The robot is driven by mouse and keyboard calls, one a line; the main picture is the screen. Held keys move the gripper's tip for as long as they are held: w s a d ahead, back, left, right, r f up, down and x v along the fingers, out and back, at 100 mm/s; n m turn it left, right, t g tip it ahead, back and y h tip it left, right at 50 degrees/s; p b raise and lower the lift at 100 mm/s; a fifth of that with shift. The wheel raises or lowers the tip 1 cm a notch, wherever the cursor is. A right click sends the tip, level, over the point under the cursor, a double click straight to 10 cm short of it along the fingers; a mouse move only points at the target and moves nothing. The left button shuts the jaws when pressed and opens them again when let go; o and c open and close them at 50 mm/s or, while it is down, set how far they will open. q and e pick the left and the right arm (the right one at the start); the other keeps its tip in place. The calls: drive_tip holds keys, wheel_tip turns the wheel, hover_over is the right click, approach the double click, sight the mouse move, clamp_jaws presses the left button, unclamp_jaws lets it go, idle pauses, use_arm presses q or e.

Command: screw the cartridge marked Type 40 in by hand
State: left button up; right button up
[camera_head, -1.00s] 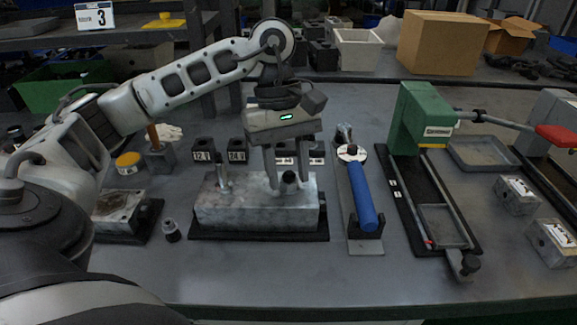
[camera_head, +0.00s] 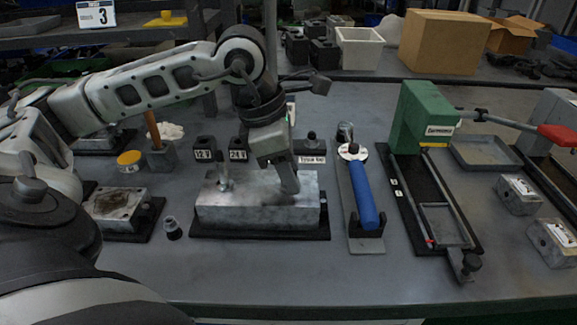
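The metal valve block (camera_head: 235,215) lies on a dark base mat in the middle of the bench. An upright metal stem (camera_head: 223,172) stands in its left part. My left gripper (camera_head: 289,186) is low over the block's right part, turned nearly edge-on, so its finger gap does not show. The black-topped piece on the block's right part is hidden behind it now; I cannot tell whether the fingers touch it. I cannot read a Type 40 mark on any piece. My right gripper is not in view.
Black coils marked 12 V (camera_head: 203,150) and 24 V (camera_head: 238,150) stand behind the block. A labelled holder (camera_head: 312,160) is beside them. A blue-handled tool (camera_head: 361,192) and a green press (camera_head: 420,115) stand right. A small dark cap (camera_head: 172,229) stands front left.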

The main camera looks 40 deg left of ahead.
use_arm(q)
drive_tip(key=shift+n, duration=0.5)
drive_tip(key=shift+a, duration=0.15)
clamp_jaws()
drive_tip(key=m+g, duration=0.1)
drive_tip(key=m, duration=0.4)
drive_tip(key=shift+w+h, duration=0.1)
drive_tip(key=shift+h, duration=0.3)
drive_tip(key=m+g, duration=0.1)
drive_tip(key=m, duration=0.4)
drive_tip(key=shift+w+g, duration=0.1)
drive_tip(key=shift+g, duration=0.3)
drive_tip(key=m, duration=0.2)
drive_tip(key=m+g, duration=0.1)
drive_tip(key=m, duration=0.2)
drive_tip(key=shift+m+g, duration=0.3)
drive_tip(key=m, duration=0.3)
drive_tip(key=m+g+y, duration=0.1)
drive_tip(key=m, duration=0.2)
drive_tip(key=shift+w+y, duration=0.1)
drive_tip(key=shift+y, duration=0.2)
drive_tip(key=shift+f, duration=0.1)
